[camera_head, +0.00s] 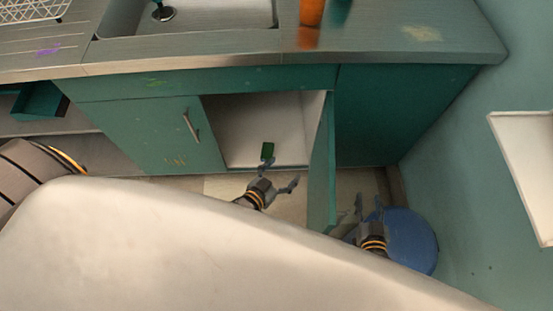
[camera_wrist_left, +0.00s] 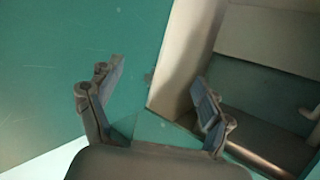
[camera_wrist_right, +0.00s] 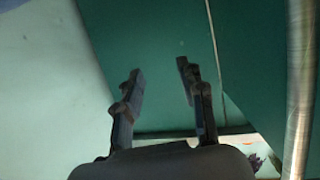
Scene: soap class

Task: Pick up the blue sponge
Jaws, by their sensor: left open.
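I cannot make out a blue sponge in any view. A small dark green block (camera_head: 267,151) is upright at the front of the open cabinet (camera_head: 235,125); I cannot tell whether it is the sponge. My left gripper (camera_head: 275,181) is open and empty just in front of and below this block, outside the cabinet. In the left wrist view its fingers (camera_wrist_left: 160,88) are spread wide before a teal panel and the cabinet opening. My right gripper (camera_head: 369,205) is open and empty, right of the open cabinet door; its parted fingers also show in the right wrist view (camera_wrist_right: 162,82).
The open teal door (camera_head: 322,175) stands between my two grippers. A closed door (camera_head: 152,135) is left of the opening. A blue round object (camera_head: 415,240) is on the floor by the right gripper. The counter (camera_head: 430,40) overhangs above, holding an orange object (camera_head: 312,12).

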